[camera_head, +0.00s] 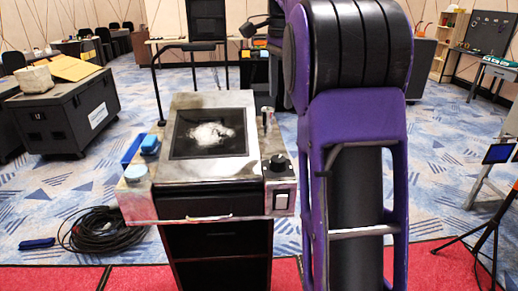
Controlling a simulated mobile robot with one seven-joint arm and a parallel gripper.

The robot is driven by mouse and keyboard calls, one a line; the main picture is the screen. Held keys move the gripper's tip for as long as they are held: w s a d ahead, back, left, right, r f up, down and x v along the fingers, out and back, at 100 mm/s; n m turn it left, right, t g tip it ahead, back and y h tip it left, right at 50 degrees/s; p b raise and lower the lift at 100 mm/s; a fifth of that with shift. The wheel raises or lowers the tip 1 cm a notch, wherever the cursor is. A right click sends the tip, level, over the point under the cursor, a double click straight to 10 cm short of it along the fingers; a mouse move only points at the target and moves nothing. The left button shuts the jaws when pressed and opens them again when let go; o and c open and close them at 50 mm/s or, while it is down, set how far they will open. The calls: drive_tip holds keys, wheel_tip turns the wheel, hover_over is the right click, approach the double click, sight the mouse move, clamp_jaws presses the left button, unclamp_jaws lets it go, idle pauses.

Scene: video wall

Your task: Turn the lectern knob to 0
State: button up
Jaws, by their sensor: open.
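The lectern (178,205) stands left of centre, with a worn metal top around a dark glossy panel (210,133). A black round knob (278,163) sits at the right front of its top, just left of my purple arm. Its pointer direction and any numbers are too small to read. A pale rocker switch (282,200) is below the knob on the front face. My arm stands large in front on the right, and I cannot make out my gripper in this view.
Blue buttons (149,145) are on the lectern's left side. A small upright post (267,119) stands behind the knob. A coiled black cable (101,230) lies on the floor at left. A dark case (66,112) stands behind it. A tripod (492,225) is at the right.

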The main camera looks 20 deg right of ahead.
sight(279, 159)
wheel_tip(279, 159, down, 18)
drive_tip(key=b, duration=0.5)
drive_tip(key=shift+s+r, duration=0.1)
drive_tip(key=shift+r, duration=0.1)
clamp_jaws()
